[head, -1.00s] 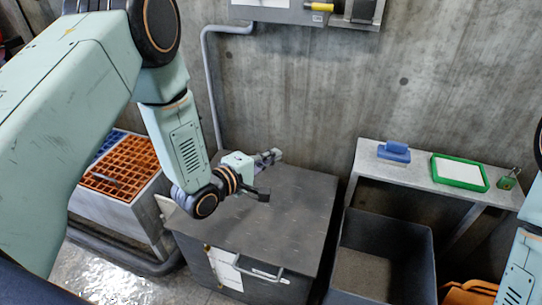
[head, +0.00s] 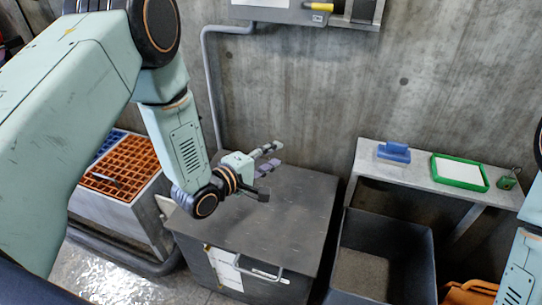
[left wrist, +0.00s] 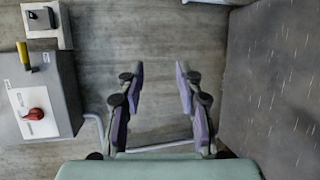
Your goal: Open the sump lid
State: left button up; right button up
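The sump lid (head: 290,210) looks to be the flat dark grey top of the box in the middle of the head view, lying level and shut. A metal bar handle (head: 258,273) is at the box's front edge. My left gripper (head: 270,168) is above the far part of the lid, away from the handle. Its fingers are spread and empty; in the left wrist view the fingers (left wrist: 160,72) stand apart with only wall between them. A dark speckled surface (left wrist: 275,90), probably the lid, fills the right of that view. My right gripper is out of view.
An orange crate (head: 122,165) stands left of the box. An open dark bin (head: 430,255) and a grey shelf (head: 425,178) with a blue item (head: 394,152) and a green-framed tray (head: 460,172) are on the right. A concrete wall is behind. A control box with a red knob (left wrist: 36,114) shows in the left wrist view.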

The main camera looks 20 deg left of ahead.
pick_arm(q)
jog(key=shift+s+a, duration=0.1)
jog(key=shift+s, duration=0.05)
jog(key=v, duration=1.1)
jog(key=shift+s, duration=0.3)
jog(key=shift+a+r, duration=0.1)
jog(key=shift+r, duration=0.05)
jog(key=shift+c, duration=0.5)
